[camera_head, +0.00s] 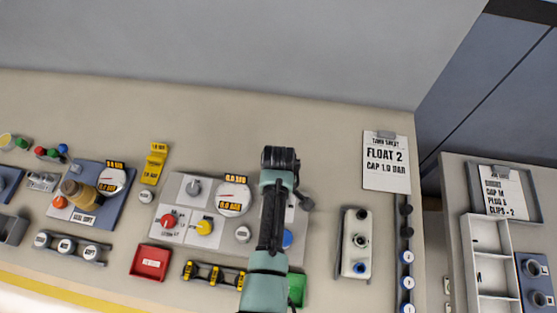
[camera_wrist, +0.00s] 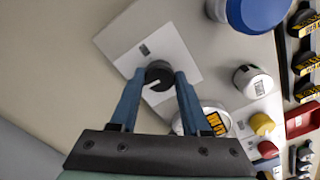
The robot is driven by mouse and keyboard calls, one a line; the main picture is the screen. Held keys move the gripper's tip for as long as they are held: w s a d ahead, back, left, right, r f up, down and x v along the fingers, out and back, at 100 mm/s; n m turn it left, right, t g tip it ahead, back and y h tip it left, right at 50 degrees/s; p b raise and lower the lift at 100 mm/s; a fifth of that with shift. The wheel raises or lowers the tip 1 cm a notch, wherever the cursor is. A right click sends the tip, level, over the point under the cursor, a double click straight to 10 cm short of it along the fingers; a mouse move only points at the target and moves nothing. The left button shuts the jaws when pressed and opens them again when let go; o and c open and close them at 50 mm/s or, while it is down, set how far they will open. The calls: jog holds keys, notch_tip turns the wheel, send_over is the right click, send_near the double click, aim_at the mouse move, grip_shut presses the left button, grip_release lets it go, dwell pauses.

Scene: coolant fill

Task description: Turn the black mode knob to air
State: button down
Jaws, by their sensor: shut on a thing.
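The black mode knob (camera_wrist: 158,69) sits on a pale square plate (camera_wrist: 184,55) in the wrist view. A white pointer line on it points toward the lower left of that picture. My gripper (camera_wrist: 158,78) has one blue finger on each side of the knob and is shut on it. A small dark label (camera_wrist: 144,49) on the plate is too small to read. In the head view my arm covers the knob and my fingertips, so the marked positions around the knob cannot be read.
A round gauge (camera_head: 234,196) reading 0.0 stands left of my arm, near yellow (camera_head: 204,227) and red (camera_head: 168,220) knobs. A blue part (camera_head: 287,239) is close on the right. A white box (camera_head: 356,242) stands farther right. The bench behind my gripper is clear.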

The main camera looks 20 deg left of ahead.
jog(key=shift+w+n, duration=0.1)
jog(key=shift+n, duration=0.5)
jog(key=shift+c, duration=1.9)
grip_release()
notch_tip(320, 180, up, 13)
jog(key=b, duration=0.1)
jog(key=shift+b, duration=0.4)
